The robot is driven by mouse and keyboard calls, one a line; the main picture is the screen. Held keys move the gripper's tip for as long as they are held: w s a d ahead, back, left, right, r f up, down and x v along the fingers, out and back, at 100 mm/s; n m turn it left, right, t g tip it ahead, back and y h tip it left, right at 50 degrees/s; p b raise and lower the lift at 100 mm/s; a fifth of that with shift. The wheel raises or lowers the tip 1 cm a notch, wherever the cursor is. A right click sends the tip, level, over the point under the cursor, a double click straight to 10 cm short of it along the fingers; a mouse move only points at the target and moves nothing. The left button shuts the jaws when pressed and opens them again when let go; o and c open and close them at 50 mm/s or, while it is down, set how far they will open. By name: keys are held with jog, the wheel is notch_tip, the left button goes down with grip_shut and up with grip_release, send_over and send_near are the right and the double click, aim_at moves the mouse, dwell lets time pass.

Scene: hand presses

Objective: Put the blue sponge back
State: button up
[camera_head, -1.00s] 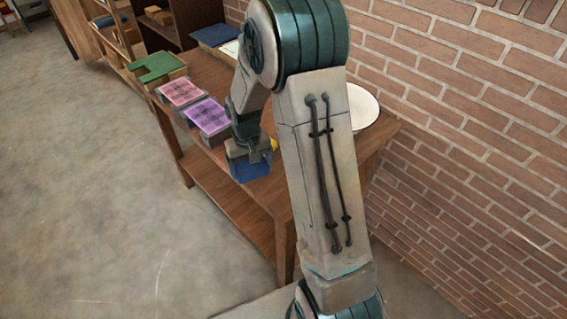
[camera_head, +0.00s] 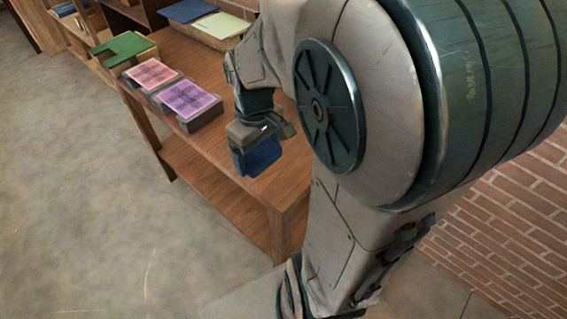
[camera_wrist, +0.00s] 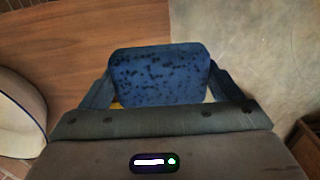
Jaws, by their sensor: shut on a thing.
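The blue sponge (camera_head: 257,158) hangs in my gripper (camera_head: 254,143), low over the near part of the wooden table as seen in the head view. In the wrist view the sponge (camera_wrist: 160,75), dark-speckled, sits between the two fingers of my gripper (camera_wrist: 160,88), with one finger on each side. Small yellow and white patches show beside the sponge near the fingers; I cannot tell what they are. The sponge's underside is hidden, so I cannot tell whether it touches the table.
On the wooden table (camera_head: 225,172) stand a purple-topped block (camera_head: 190,100), a pink-topped block (camera_head: 150,74), and a green piece on a wooden block (camera_head: 123,48). Blue (camera_head: 189,10) and pale green (camera_head: 222,25) sheets lie behind. A white bowl (camera_wrist: 17,112) shows at left.

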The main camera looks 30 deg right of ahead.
jog(key=shift+s, duration=0.3)
jog(key=shift+w+d+f, duration=0.1)
jog(key=shift+d+f, duration=0.1)
jog(key=shift+d, duration=0.1)
jog(key=p, duration=0.1)
send_over(283, 158)
notch_tip(283, 158, down, 6)
jog(key=shift+f, duration=0.25)
jog(key=shift+f+p, duration=0.3)
jog(key=shift+f, duration=1.75)
jog(key=shift+f, duration=0.2)
jog(key=o, duration=0.7)
jog(key=shift+r, duration=0.1)
